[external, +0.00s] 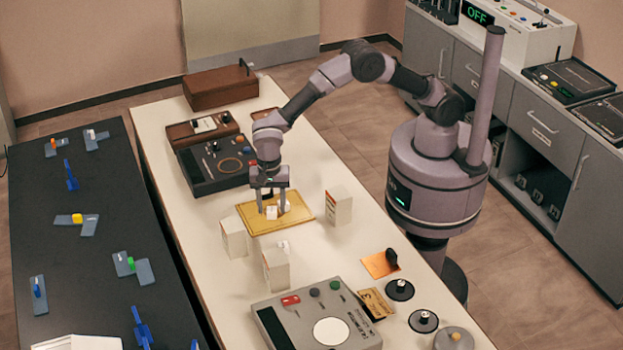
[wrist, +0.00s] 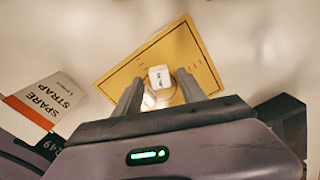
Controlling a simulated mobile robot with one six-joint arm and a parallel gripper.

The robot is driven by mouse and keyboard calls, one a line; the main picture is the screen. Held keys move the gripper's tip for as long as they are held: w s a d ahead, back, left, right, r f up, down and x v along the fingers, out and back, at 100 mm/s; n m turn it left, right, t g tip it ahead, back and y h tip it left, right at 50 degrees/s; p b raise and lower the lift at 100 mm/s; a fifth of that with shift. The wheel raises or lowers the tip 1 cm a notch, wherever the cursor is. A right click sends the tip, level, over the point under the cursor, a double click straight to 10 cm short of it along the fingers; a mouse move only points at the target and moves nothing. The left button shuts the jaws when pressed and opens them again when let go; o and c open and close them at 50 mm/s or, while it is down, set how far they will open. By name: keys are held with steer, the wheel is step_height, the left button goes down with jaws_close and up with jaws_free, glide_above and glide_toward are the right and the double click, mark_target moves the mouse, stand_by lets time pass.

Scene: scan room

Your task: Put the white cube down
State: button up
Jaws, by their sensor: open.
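A white cube (external: 272,213) rests on a yellow mat (external: 256,226) on the cream table. In the wrist view a white cube with small dark print (wrist: 159,77) stands on the mat (wrist: 118,84), just ahead of the fingertips. A second small white piece (wrist: 148,99) shows beside it, nearer the left finger and partly hidden. My gripper (external: 272,201) points down over the mat, with its fingers apart around the white pieces. It also shows in the wrist view (wrist: 160,90), open. Whether a finger touches a cube I cannot tell.
White cartons stand close by: one left (external: 233,237), one in front (external: 276,269) and one right (external: 339,205). A dark control box (external: 216,163) lies behind the mat, and a grey device (external: 318,318) sits in front. A dark table (external: 90,250) runs alongside at left.

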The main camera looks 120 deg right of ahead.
mark_target(275, 209)
step_height(275, 209, up, 15)
steer(key=n+p, duration=0.1)
steer(key=p, duration=0.3)
steer(key=s+a+r+n+t, duration=0.2)
steer(key=s+r+n, duration=0.3)
steer(key=s+r, duration=0.45)
steer(key=s+a+r+n+t+y, duration=0.1)
steer(key=s+r+n+t, duration=0.1)
steer(key=s+n, duration=0.4)
steer(key=s+a+r+n+t+y, duration=0.1)
steer(key=s+n, duration=0.5)
steer(key=s, duration=1.1)
steer(key=shift+s+a+r+t, duration=0.25)
steer(key=shift+a+r+t, duration=0.15)
steer(key=shift+r, duration=0.05)
steer(key=shift+f+b, duration=0.6)
